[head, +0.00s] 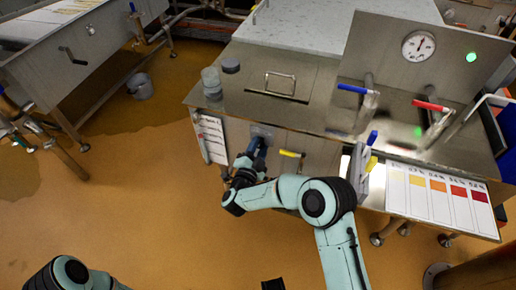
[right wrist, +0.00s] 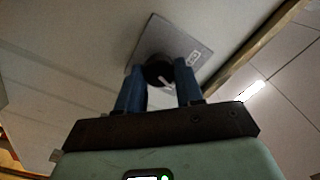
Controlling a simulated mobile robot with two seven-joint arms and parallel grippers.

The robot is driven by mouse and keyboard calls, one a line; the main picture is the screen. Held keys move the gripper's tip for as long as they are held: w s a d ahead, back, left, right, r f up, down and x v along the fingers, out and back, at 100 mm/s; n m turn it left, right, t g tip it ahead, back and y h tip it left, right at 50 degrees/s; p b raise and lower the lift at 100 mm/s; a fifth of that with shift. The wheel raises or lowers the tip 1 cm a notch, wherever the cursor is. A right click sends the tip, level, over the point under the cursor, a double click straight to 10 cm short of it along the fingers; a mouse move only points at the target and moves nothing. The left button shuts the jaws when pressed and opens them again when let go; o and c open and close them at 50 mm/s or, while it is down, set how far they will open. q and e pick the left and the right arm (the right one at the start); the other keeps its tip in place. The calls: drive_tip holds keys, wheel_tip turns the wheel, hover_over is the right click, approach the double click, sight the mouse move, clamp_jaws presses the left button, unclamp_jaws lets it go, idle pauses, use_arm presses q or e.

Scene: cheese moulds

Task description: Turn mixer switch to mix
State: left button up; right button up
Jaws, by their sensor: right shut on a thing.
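The mixer switch is a black round knob (right wrist: 158,70) with a white pointer mark, set on a grey square plate (right wrist: 201,46). The plate carries a small white label whose text is too small to read. In the head view the plate (head: 264,130) sits on the front of the steel vat, left of a yellow-handled valve. My right gripper (head: 258,146) is at the plate, its blue fingers shut on either side of the knob. The knob itself is hidden in the head view. Only a link of my left arm shows at the lower left; its gripper is out of view.
The steel vat (head: 258,104) has blue (head: 352,89) and red (head: 430,106) valve handles, a gauge (head: 419,45) and a lit green lamp (head: 471,57). A yellow handle (head: 290,153) juts out right of the gripper. The floor in front is clear.

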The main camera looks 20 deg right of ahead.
use_arm(q)
drive_tip(key=shift+s+a+f+g+b, duration=0.1)
drive_tip(key=shift+s+f+g+b, duration=0.2)
drive_tip(key=shift+s+f, duration=0.5)
use_arm(e)
drive_tip(key=shift+f+m, duration=0.1)
drive_tip(key=shift+m, duration=1)
drive_tip(key=o, duration=1)
use_arm(q)
drive_tip(key=shift+r, duration=0.1)
drive_tip(key=shift+t, duration=0.5)
drive_tip(key=w+r+p, duration=0.1)
drive_tip(key=r, duration=0.1)
drive_tip(key=w+d+r+p, duration=0.1)
drive_tip(key=shift+w+r, duration=0.1)
drive_tip(key=shift+r, duration=0.3)
use_arm(e)
drive_tip(key=v, duration=1.3)
drive_tip(key=shift+s+a, duration=0.2)
